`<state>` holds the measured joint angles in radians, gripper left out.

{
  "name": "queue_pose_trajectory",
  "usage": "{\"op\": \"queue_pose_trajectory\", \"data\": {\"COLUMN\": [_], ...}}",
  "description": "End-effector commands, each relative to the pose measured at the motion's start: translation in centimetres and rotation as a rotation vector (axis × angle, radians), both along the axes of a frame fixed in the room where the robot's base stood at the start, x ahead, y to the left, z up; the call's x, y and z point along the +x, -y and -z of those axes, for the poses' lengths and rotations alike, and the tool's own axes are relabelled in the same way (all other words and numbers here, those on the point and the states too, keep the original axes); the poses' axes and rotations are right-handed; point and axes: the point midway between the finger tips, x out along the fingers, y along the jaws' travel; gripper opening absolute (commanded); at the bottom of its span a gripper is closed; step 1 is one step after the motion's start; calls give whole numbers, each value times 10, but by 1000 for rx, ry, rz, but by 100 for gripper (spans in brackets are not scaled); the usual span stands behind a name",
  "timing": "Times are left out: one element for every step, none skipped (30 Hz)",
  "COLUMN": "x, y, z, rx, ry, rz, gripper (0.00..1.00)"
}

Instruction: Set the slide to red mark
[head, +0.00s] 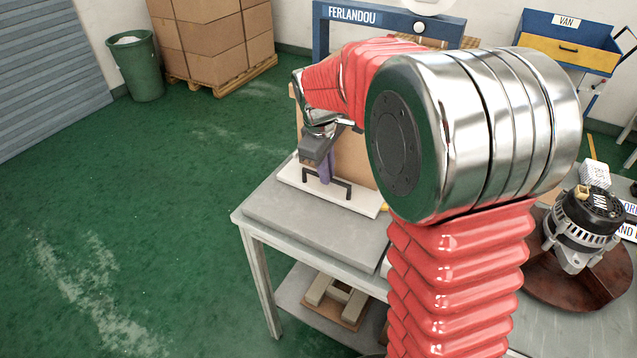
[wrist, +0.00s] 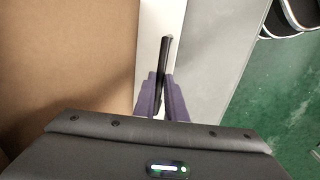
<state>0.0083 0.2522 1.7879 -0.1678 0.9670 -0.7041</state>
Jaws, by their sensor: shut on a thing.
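A white board (head: 356,203) lies on the grey table and carries a black rail on raised ends (head: 341,187). My gripper (head: 326,172) points down at the rail with its purple fingers around its middle. In the wrist view the purple fingers of my gripper (wrist: 162,85) stand on both sides of the black rail (wrist: 166,52), over the white board (wrist: 150,35). The fingers are shut on the slide, which they hide almost wholly. I cannot make out a red mark in either view.
A cardboard box (head: 352,157) stands right behind the board, close to my gripper; it fills the left of the wrist view (wrist: 65,60). An alternator (head: 583,225) sits on a round brown stand (head: 570,288) at right. The table's left front corner (head: 250,214) is bare.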

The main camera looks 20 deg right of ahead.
Motion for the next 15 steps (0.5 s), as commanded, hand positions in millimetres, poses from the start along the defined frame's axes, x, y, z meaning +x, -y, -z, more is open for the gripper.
{"op": "queue_pose_trajectory", "data": {"x": [7,10,14,16,19,21,23,24,26,27,27,28,28,28,28], "y": [5,8,12,14,16,19,20,21,22,23,23,23,24,24,23], "z": [1,1,1,1,1,1,1,1,1,1,1,1,1,1,1], "rx": [1,2,1,1,0,0,1,1,2,1,1,1,1,1,1], "ry": [1,2,0,0,0,0,0,0,0,0,0,0,0,0,0], "rz": [1,1,-1,-2,-2,-2,-3,-3,-4,-5,-5,-6,-6,-6,-6], "gripper": [0,0,0,0,0,0,0,0,0,0,0,0,0,0,0]}}
